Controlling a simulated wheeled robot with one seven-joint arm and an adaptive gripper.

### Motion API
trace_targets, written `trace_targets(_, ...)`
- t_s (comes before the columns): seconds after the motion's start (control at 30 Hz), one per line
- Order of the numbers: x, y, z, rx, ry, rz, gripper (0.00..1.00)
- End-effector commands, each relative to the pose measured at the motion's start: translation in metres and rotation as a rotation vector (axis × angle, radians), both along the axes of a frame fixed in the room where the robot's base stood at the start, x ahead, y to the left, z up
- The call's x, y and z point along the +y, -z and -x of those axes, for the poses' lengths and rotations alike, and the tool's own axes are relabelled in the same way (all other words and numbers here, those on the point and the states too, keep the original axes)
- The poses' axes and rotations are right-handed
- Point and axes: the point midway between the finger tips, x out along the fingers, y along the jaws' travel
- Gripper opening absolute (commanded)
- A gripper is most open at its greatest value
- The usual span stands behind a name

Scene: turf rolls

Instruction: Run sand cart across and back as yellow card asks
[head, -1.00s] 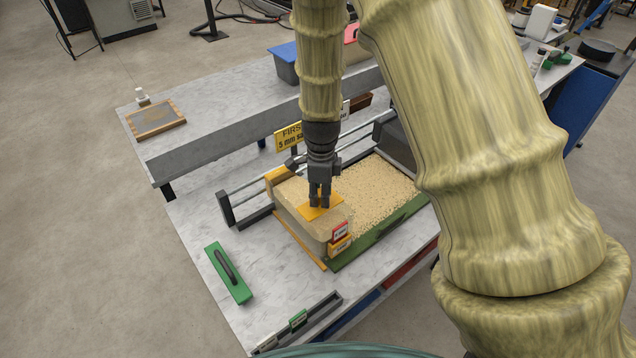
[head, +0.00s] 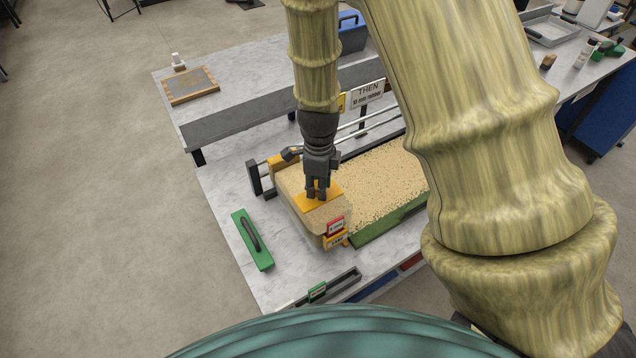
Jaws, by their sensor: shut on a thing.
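The sand cart (head: 297,208) is a tan box with an orange top plate and red and orange labels on its front corner. It stands at the left end of the turf (head: 385,182), close to the rail's dark end post (head: 254,178). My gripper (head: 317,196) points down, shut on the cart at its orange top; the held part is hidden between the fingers. Sand covers the turf right of the cart, with a green strip bare along its front edge. The yellow card (head: 341,103) shows only as a sliver behind my arm.
A green float (head: 252,240) with a dark handle lies left of the cart on the marble-look bench (head: 226,200). Metal rails (head: 375,128) run behind the turf. My arm hides the turf's right end.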

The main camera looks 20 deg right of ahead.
Motion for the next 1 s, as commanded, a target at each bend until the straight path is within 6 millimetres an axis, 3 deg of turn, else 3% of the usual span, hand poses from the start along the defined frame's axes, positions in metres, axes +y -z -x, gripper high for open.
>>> trace_targets(0.23,0.004,0.000,0.000,0.001,-0.004,-0.005,0.00)
trace_targets(0.27,0.004,0.000,0.000,0.001,-0.004,-0.005,0.34)
trace_targets(0.37,0.003,0.000,0.000,0.001,-0.004,-0.005,0.51)
trace_targets(0.77,0.001,-0.003,0.000,0.001,-0.002,-0.002,0.51)
trace_targets(1.0,0.001,-0.029,-0.001,-0.004,-0.004,0.000,0.51)
